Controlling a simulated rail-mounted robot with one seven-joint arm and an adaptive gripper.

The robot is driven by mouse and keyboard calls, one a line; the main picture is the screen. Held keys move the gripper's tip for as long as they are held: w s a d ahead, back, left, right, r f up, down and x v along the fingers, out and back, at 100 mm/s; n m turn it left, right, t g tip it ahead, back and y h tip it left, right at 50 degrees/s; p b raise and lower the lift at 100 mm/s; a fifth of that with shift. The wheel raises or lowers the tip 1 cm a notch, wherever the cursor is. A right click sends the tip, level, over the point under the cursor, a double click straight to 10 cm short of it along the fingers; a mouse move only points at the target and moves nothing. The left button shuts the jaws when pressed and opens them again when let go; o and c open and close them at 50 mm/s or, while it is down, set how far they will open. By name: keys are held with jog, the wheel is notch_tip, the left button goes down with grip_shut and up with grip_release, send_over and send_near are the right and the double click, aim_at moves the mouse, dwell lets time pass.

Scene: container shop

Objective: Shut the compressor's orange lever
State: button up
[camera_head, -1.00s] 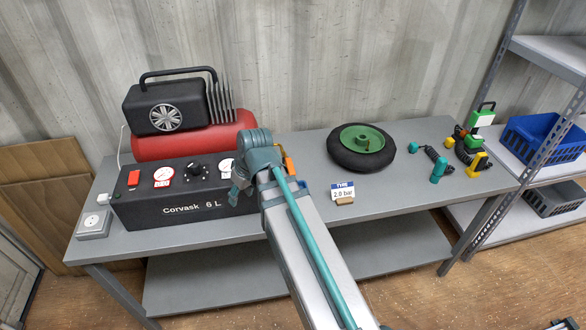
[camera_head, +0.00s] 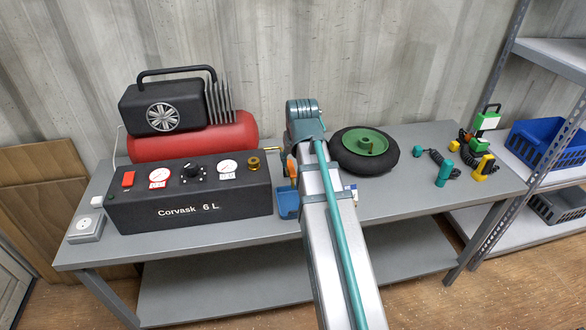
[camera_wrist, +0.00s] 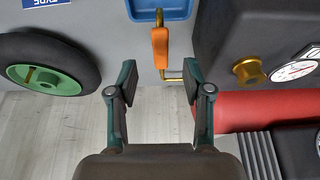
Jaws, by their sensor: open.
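The compressor (camera_head: 188,207) has a black control box, a red tank (camera_head: 200,141) and a black motor on top. Its orange lever (camera_head: 292,168) shows beside my arm, right of the box. In the wrist view the orange lever (camera_wrist: 160,47) points along the picture's vertical, on a brass pipe (camera_wrist: 174,76) that bends toward the compressor. My gripper (camera_wrist: 159,80) is open and empty. Its fingers lie either side of the lever's line, with the lever just beyond the tips; no contact shows. In the head view my arm hides the gripper.
A blue tray (camera_head: 288,204) lies on the bench just in front of the lever. A wheel with a green hub (camera_head: 364,146) lies to the right, with a partly hidden sign near it.

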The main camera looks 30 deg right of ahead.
aim_at(292, 172)
jog(key=shift+p+x, duration=0.3)
jog(key=shift+x, duration=2.8)
jog(key=shift+c, duration=0.2)
grip_shut()
